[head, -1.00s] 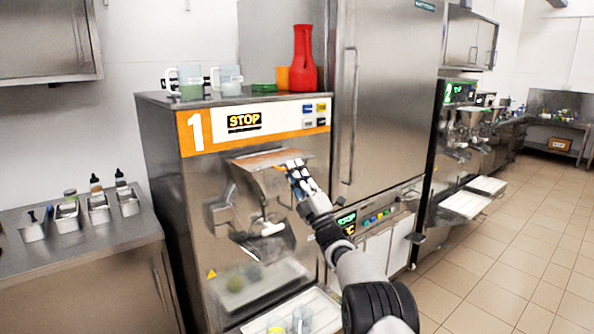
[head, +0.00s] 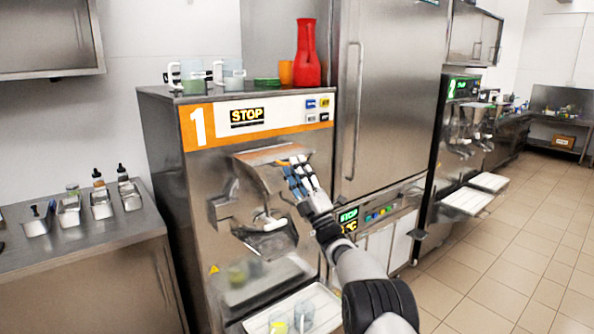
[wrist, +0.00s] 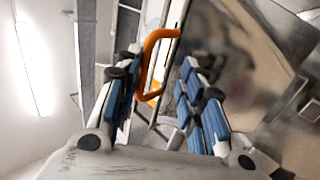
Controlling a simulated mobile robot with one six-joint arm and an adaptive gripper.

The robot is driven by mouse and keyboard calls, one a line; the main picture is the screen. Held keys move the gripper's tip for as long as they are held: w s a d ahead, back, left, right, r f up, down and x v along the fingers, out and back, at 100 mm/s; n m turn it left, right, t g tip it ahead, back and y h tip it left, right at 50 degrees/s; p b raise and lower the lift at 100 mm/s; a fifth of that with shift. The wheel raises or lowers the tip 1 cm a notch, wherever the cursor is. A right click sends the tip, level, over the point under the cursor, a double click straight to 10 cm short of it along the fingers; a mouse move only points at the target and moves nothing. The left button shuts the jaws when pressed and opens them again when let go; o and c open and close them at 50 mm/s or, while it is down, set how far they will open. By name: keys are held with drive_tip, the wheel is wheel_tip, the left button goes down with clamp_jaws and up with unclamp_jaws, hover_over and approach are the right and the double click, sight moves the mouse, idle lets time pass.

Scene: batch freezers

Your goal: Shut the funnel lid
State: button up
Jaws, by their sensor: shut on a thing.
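The batch freezer marked 1 (head: 215,200) stands in the middle of the head view with its steel funnel (head: 248,180) on the front. The lid (head: 270,154) shows as a thin, tilted plate at the funnel's top, and how far open it is cannot be told. My gripper (head: 296,164) is at the right side of the lid. In the wrist view, an orange handle (wrist: 150,50) lies between the blue-padded fingers of my gripper (wrist: 158,85), which is shut on it. The fingers hide part of the handle, and the exact contact is blurred.
Cups (head: 190,77) and a red bottle (head: 306,58) stand on top of the freezer. A tray (head: 325,309) with cups sticks out below the spout. A counter with steel containers (head: 70,213) is at the left. Open tiled floor (head: 500,270) lies at the right.

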drive_tip(key=shift+a+f, duration=0.1)
drive_tip(key=shift+f, duration=0.35)
drive_tip(key=v, duration=1.1)
drive_tip(key=shift+s+d, duration=0.3)
wheel_tip(320, 180, up, 9)
drive_tip(key=w+d+m+h, duration=0.2)
drive_tip(key=m+h, duration=0.6)
drive_tip(key=s+d+r+m+g+h, duration=0.25)
drive_tip(key=s+m+g+h, duration=0.35)
drive_tip(key=s, duration=0.4)
drive_tip(key=s+f+m+g, duration=0.3)
drive_tip(key=s+f, duration=0.2)
drive_tip(key=s, duration=0.9)
drive_tip(key=s+f+m+g, duration=0.4)
drive_tip(key=s+f, duration=0.2)
drive_tip(key=s, duration=0.9)
drive_tip(key=s+f+m+g, duration=0.3)
drive_tip(key=s+f+g, duration=0.1)
drive_tip(key=s, duration=1)
drive_tip(key=shift+s+f+m+h, duration=0.3)
drive_tip(key=shift+f+m+h, duration=0.1)
drive_tip(key=shift+f, duration=0.45)
